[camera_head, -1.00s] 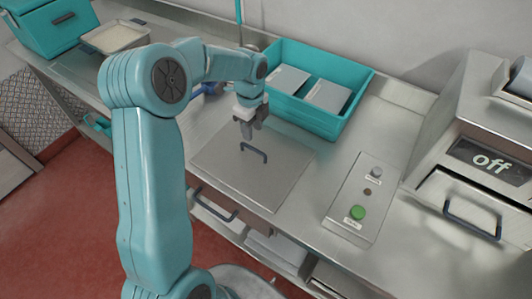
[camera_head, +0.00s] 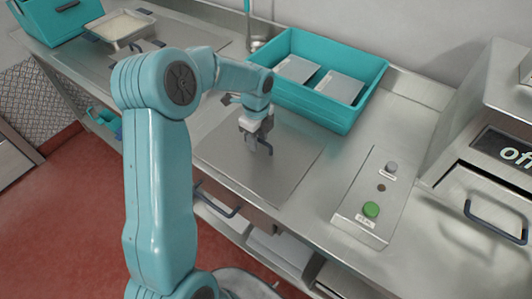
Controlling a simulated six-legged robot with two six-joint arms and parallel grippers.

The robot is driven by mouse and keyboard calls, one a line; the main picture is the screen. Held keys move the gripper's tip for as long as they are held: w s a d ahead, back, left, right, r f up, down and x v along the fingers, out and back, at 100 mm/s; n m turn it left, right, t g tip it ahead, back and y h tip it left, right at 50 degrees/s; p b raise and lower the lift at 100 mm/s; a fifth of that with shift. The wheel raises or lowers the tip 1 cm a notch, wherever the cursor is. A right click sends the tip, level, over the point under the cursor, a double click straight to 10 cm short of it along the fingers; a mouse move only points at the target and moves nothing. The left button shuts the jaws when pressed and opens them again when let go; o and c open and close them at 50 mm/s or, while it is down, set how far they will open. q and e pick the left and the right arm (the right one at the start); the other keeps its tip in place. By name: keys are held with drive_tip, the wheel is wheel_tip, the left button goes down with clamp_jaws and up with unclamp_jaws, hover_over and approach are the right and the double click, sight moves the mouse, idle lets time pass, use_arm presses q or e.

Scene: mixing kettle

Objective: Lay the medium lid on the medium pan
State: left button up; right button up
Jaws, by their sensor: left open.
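A flat square metal lid (camera_head: 285,170) with a dark bar handle at its middle lies on the steel counter. I cannot tell its size name for sure. A shallow metal pan (camera_head: 121,26) with pale contents stands at the back left; its top is uncovered. I cannot tell whether it is the medium pan. My left gripper (camera_head: 262,143) points down over the lid's handle, open, with its fingers at the handle. Whether the handle lies between the fingers is hard to tell. My right gripper is not in view.
A teal bin (camera_head: 365,108) with two grey flat-topped items stands behind the lid. A panel with a green button (camera_head: 371,209) lies to the right, then a steel machine (camera_head: 485,120) with a handled drawer. Another teal box (camera_head: 58,22) is at the far left.

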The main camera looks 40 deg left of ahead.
use_arm(q)
clamp_jaws()
drive_tip(key=shift+r, duration=0.1)
drive_tip(key=shift+w, duration=0.1)
wheel_tip(320, 180, up, 5)
drive_tip(key=p, duration=0.4)
drive_tip(key=shift+d, duration=0.1)
